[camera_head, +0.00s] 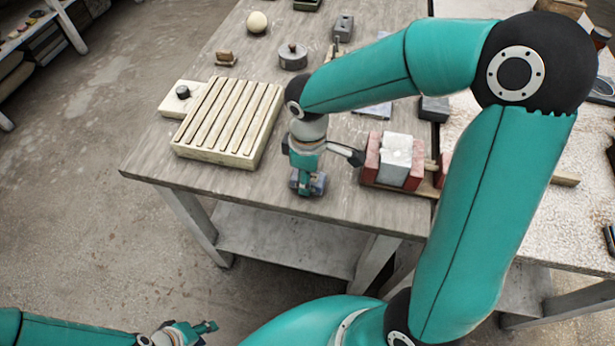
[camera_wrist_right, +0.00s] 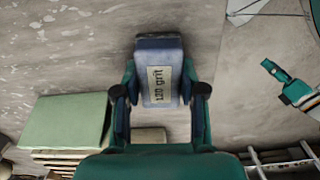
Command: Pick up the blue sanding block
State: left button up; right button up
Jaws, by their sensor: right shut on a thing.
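The blue sanding block (camera_wrist_right: 160,62) carries a pale "120 grit" label and sits between the fingers of my right gripper (camera_wrist_right: 160,105) in the right wrist view. The fingers are shut on its two sides. In the head view the right gripper (camera_head: 308,184) is over the front part of the grey worktable, and the block (camera_head: 309,187) is mostly hidden by it. I cannot tell whether the block touches the tabletop. My left gripper (camera_head: 204,328) is low at the bottom left, off the table and far from the block; its jaws are too small to judge.
A slatted cream rack (camera_head: 228,122) stands left of the right gripper. A red-and-white block assembly (camera_head: 395,160) stands close on its right. A round metal tin (camera_head: 292,56) and a pale sphere (camera_head: 257,22) are further back. The table's front edge (camera_head: 280,208) is near.

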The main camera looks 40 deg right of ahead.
notch_tip(320, 180, up, 20)
jog(key=p, duration=0.1)
jog(key=shift+p, duration=0.4)
